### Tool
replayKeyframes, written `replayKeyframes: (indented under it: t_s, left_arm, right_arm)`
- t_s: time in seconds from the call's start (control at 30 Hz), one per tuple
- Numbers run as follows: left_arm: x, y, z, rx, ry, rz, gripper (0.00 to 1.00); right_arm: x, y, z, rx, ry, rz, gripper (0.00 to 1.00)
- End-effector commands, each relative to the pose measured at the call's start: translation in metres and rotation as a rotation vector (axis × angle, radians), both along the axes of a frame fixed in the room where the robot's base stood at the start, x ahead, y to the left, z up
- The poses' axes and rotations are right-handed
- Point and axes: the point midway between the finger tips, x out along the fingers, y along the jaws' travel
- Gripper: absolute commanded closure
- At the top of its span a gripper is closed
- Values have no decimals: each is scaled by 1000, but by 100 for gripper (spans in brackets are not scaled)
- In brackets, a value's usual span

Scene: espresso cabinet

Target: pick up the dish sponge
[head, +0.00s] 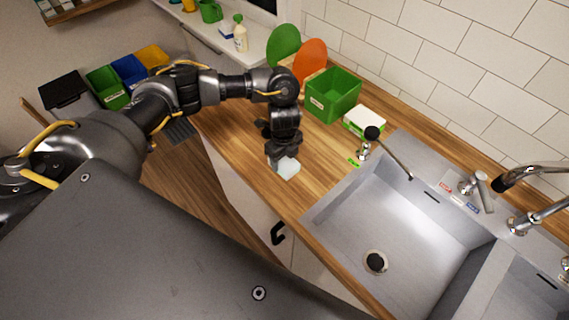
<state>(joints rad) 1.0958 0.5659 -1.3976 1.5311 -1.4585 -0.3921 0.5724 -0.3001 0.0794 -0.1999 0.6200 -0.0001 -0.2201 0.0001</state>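A small whitish block (289,168), which looks like the dish sponge, is at the front edge of the wooden counter, left of the sink. My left gripper (283,163) points down right at it. The dark fingers cover the block's upper part. The view is too small to tell whether the fingers are closed on it or only around it, or whether it rests on the counter. My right gripper is out of view.
A green bin (333,97) and a white-and-green box (365,121) stand behind the gripper. Green (283,45) and orange (310,58) boards lean at the back. The sink (390,225) with its taps is to the right. Bare counter (325,165) lies between block and sink.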

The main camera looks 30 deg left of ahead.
Motion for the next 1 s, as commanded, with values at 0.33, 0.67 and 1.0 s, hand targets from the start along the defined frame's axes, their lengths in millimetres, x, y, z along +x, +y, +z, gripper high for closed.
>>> replayKeyframes:
  t_s: [0.33, 0.67, 1.0]
  left_arm:
    - [0, 0, 0, 0, 0, 0, 63]
    - [1, 0, 13, 1, -3, -2, 63]
    - [-27, -6, 66, 0, -5, -9, 63]
  right_arm:
    - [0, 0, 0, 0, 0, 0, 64]
    - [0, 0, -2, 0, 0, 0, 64]
    - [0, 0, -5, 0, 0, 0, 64]
